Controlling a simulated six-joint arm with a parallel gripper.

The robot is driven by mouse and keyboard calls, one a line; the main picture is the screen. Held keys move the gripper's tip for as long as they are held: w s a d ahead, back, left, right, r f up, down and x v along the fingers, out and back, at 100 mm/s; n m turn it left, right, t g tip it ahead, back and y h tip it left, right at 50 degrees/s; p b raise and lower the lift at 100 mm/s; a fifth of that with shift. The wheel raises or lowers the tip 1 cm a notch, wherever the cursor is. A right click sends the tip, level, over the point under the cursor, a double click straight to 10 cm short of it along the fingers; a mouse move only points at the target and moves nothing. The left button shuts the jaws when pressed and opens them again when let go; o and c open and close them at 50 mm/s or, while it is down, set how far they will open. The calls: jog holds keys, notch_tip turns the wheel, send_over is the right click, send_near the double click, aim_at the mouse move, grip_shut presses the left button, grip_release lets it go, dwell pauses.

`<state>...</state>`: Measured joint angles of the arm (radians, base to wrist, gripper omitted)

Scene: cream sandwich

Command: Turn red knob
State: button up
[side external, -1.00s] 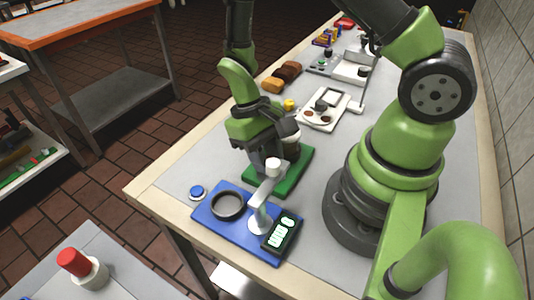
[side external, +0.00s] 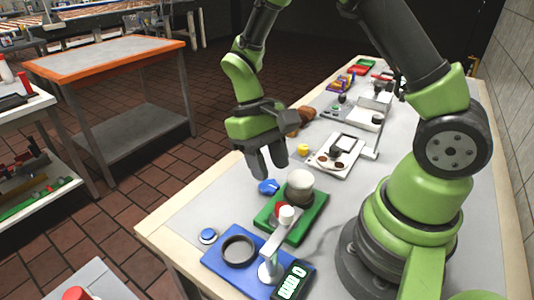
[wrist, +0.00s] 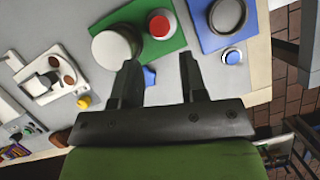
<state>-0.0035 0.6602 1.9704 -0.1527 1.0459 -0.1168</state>
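The red knob (wrist: 159,25) is a round red cap with a pale ring, on a green board (wrist: 180,43) beside a round cream-white lid (wrist: 111,48). The lid (side external: 300,181) sits on a dark round body on the green board (side external: 310,222). My gripper (side external: 267,174) is open and raised, apart from the red knob. Its fingers also show open in the wrist view (wrist: 158,70), with a blue star-shaped piece (wrist: 149,77) visible between them and nothing gripped.
A blue board (side external: 235,273) with a dark ring (side external: 238,251), a white post (side external: 269,270) and a lit display (side external: 292,283) stands near the green board. A blue button (side external: 208,236) lies beside it. A white device (side external: 339,155) and yellow knob (side external: 303,149) are farther back.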

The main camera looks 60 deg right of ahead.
aim_at(280, 206)
jog(key=shift+v, duration=0.85)
jog(key=shift+o, duration=1.4)
jog(key=a+n+h, duration=0.1)
jog(key=n, duration=0.2)
jog(key=shift+s+a, duration=0.1)
jog(key=shift+a, duration=0.15)
jog(key=s+f+n, duration=0.1)
jog(key=f, duration=0.2)
jog(key=s+f+n+h, duration=0.1)
jog(key=f, duration=0.2)
jog(key=s+f+n, duration=0.1)
jog(key=f, duration=0.2)
jog(key=shift+s+d+f, duration=0.1)
jog(key=shift+s, duration=0.25)
jog(key=c, duration=0.9)
